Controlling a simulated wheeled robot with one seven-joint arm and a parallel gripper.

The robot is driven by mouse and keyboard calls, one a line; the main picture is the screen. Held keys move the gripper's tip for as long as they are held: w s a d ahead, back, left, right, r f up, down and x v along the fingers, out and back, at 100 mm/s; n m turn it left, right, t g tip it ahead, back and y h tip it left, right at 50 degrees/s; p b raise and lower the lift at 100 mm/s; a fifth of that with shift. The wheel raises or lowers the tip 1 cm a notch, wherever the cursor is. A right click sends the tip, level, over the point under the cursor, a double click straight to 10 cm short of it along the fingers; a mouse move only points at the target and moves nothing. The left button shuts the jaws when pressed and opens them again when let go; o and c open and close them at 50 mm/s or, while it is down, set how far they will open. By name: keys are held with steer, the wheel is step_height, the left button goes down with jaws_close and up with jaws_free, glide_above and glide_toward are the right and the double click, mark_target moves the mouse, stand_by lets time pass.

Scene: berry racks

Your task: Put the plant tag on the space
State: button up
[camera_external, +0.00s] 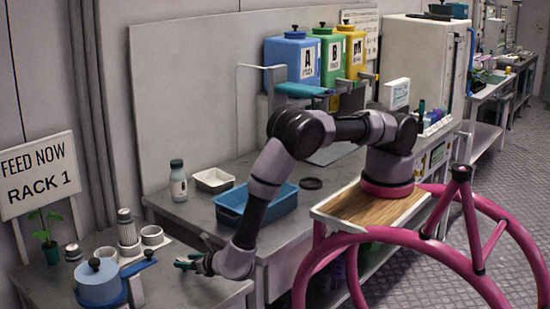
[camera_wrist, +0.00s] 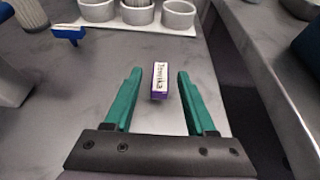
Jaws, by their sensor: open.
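The plant tag (camera_wrist: 160,82) is a small purple block with a white face and dark lettering. It lies on the grey table between the fingers of my gripper (camera_wrist: 158,74), in the wrist view. My green fingers are open, one on each side of the tag, with a gap on both sides. In the external view my gripper (camera_external: 190,262) is low over the front left table, and I cannot make out the tag there. I cannot tell which spot is the space; a white tray (camera_wrist: 128,27) with three grey cups is ahead of the tag.
A blue pot (camera_external: 98,285), a potted plant (camera_external: 46,235) and a rack sign (camera_external: 38,175) stand at the left. A blue bin (camera_external: 240,212) is on the neighbouring bench. Bare table surrounds the tag.

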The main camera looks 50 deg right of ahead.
steer(key=v, duration=0.6)
steer(key=shift+s+r, duration=0.2)
steer(key=shift+s, duration=0.15)
steer(key=w+d+r+m+g+h, duration=0.3)
steer(key=w+d+r+m+h, duration=0.2)
steer(key=w+d+r+m, duration=0.6)
steer(key=w+d+r+m+g, duration=0.2)
steer(key=d+r+m+g, duration=0.55)
steer(key=d+r, duration=1)
steer(key=s+d+r+m+y, duration=0.2)
steer(key=s+d+r+m, duration=0.15)
steer(key=d+m, duration=0.35)
steer(key=s+d+r+m+y, duration=0.15)
steer(key=d+r+m, duration=0.3)
steer(key=d, duration=0.45)
steer(key=s+d+r+m+t+y, duration=0.3)
steer(key=s+d+r+m, duration=0.4)
steer(key=s+m, duration=0.3)
steer(key=shift+s+r+t, duration=0.55)
steer(key=shift+s+r, duration=0.35)
steer(key=shift+s, duration=0.3)
